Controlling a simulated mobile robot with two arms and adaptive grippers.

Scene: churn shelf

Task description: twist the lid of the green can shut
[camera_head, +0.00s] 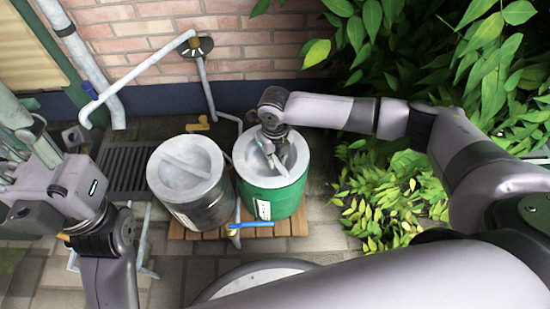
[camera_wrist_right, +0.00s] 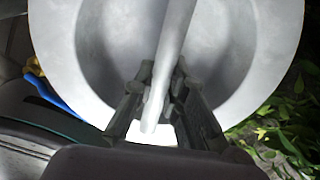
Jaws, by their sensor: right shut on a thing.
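The green can (camera_head: 290,199) stands upright on a wooden slatted base. Its round grey lid (camera_head: 250,169) sits on top, and the lid fills much of the right wrist view (camera_wrist_right: 82,60). A raised bar handle (camera_wrist_right: 174,35) crosses the lid. My right gripper (camera_head: 277,162) reaches down onto the lid from above, with its fingers on both sides of the bar, shut on it. In the head view the gripper hides part of the lid and handle. My left gripper (camera_head: 22,135) is at the left edge, away from the can; its finger opening is unclear.
A dark metal can (camera_head: 200,208) with a similar lid stands close to the left of the green can. A blue-handled tap (camera_head: 250,225) is in front. Pipes (camera_head: 135,75) run along the brick wall behind. Leafy plants (camera_head: 385,190) crowd the right side.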

